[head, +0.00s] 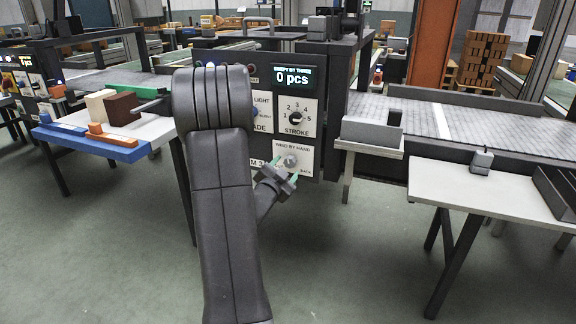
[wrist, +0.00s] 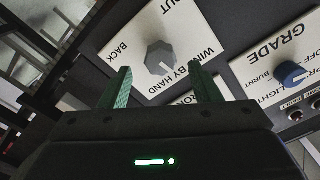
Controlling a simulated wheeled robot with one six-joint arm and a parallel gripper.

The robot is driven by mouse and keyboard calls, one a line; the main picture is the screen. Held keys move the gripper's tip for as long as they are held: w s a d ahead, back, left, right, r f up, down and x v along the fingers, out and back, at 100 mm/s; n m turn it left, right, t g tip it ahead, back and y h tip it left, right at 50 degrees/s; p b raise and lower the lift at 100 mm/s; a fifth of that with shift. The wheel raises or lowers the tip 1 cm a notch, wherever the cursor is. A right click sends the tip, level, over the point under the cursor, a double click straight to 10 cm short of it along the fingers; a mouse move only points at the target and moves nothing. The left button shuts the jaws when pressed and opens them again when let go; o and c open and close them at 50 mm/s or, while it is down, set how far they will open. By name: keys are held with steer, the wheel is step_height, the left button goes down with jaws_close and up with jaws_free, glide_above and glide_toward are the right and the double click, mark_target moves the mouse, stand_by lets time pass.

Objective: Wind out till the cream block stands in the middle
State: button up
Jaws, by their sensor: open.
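The cream block (head: 97,106) stands at the left on a white-topped table, against a brown block (head: 122,109). A dark rod reaches the brown block from the right. The grey knob (head: 290,160) marked WIND BY HAND is on the machine's front panel, with BACK and OUT lettered near it; it also shows in the wrist view (wrist: 160,58). My gripper (head: 285,169) is open at the knob. In the wrist view its green fingers (wrist: 160,69) stand apart, one to each side of the knob; I cannot tell whether they touch it.
The table has a blue front edge (head: 85,144) and an orange piece (head: 112,136). A STROKE dial (head: 296,117) and a display (head: 287,78) reading 0 pcs sit above the knob. A blue GRADE knob (wrist: 291,74) is nearby. A white side table (head: 510,186) stands right.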

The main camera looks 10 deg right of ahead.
mark_target(289, 163)
steer(key=v, duration=1)
steer(key=shift+s+a, duration=0.25)
steer(key=shift+s, duration=0.05)
steer(key=shift+w, duration=0.1)
steer(key=x, duration=1.3)
steer(key=shift+w+d, duration=0.15)
steer(key=shift+d, duration=0.1)
steer(key=shift+w, duration=0.15)
steer(key=shift+m, duration=0.3)
